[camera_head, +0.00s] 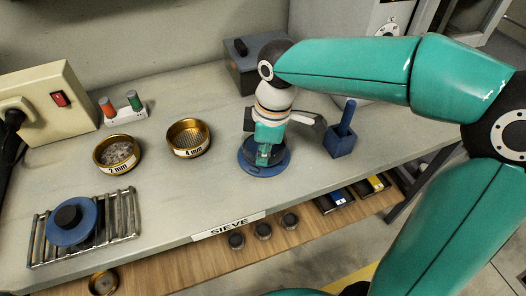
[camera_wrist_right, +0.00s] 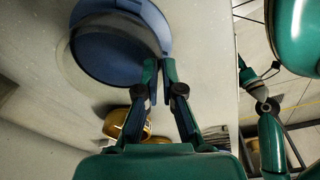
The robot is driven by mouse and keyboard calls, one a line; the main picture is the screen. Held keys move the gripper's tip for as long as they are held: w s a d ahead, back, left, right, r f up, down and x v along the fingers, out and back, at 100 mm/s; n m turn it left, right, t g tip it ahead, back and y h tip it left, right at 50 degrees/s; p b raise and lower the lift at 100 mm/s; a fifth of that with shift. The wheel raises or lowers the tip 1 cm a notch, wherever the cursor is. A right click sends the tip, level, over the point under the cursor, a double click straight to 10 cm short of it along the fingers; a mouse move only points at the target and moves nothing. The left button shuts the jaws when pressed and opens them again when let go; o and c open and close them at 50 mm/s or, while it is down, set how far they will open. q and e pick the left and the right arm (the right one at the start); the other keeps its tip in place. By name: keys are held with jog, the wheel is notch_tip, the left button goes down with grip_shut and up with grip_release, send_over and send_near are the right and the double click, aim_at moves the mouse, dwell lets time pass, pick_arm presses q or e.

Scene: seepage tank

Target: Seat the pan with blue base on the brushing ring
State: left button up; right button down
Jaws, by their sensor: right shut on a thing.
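The pan with blue base (camera_head: 250,168) is a round blue dish on the bench side of my right gripper (camera_head: 264,157), partly hidden by it. My right gripper (camera_wrist_right: 160,82) is shut on the pan's near wall, one finger on each side. A faint round outline (camera_wrist_right: 62,62) shows on the bench beside the pan; I cannot tell whether it is the brushing ring. I cannot tell whether the pan touches the surface. My left gripper is not in view.
Brass sieves marked 2 mm (camera_head: 117,155) and 4 mm (camera_head: 188,139) stand left of the pan. A blue disc with a dark knob (camera_head: 68,222) rests on a wire rack (camera_head: 125,215). A blue block with a handle (camera_head: 341,141) stands close on the right.

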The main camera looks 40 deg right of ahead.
jog(key=shift+f, duration=0.35)
jog(key=c, duration=1.2)
grip_release()
jog(key=shift+c, duration=0.2)
notch_tip(320, 180, up, 12)
jog(key=d, duration=0.1)
jog(key=shift+s, duration=0.45)
jog(key=shift+f, duration=0.15)
